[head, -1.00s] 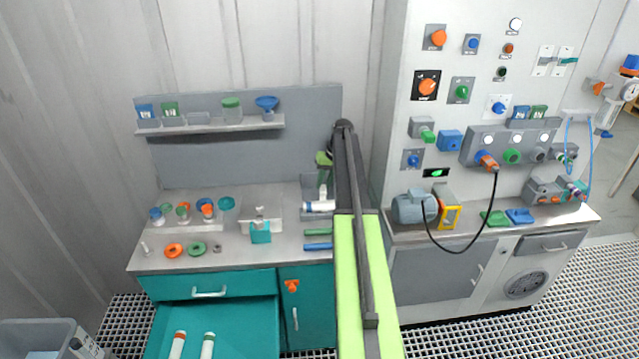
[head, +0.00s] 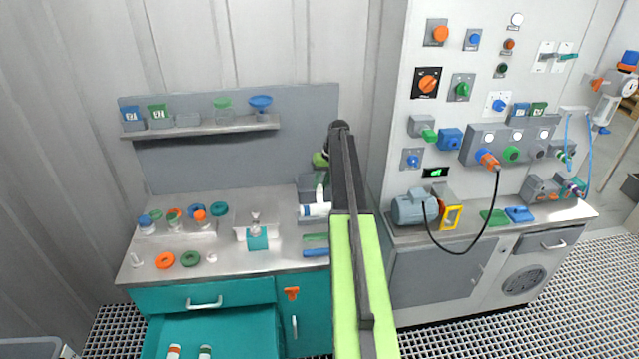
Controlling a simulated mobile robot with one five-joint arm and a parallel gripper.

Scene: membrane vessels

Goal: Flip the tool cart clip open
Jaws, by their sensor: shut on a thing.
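The teal tool cart (head: 312,322) stands left of centre, under the grey bench top. A small orange piece (head: 291,293), which looks like the clip, sits high on its door, above a white handle. It is too small to tell whether it is flipped open or shut. My arm, dark above and bright green below, stands upright just right of the cart door. I cannot make out my gripper's jaws; the upper arm hides what is behind it. Nothing of mine visibly touches the orange piece.
A teal drawer (head: 235,338) stands open at the cart's front left. The bench top (head: 225,265) holds jars, rings and a white cylinder (head: 315,210). A grey cabinet with a panel (head: 460,200) and hanging black cable stands right. Grated floor (head: 455,335) is clear at lower right.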

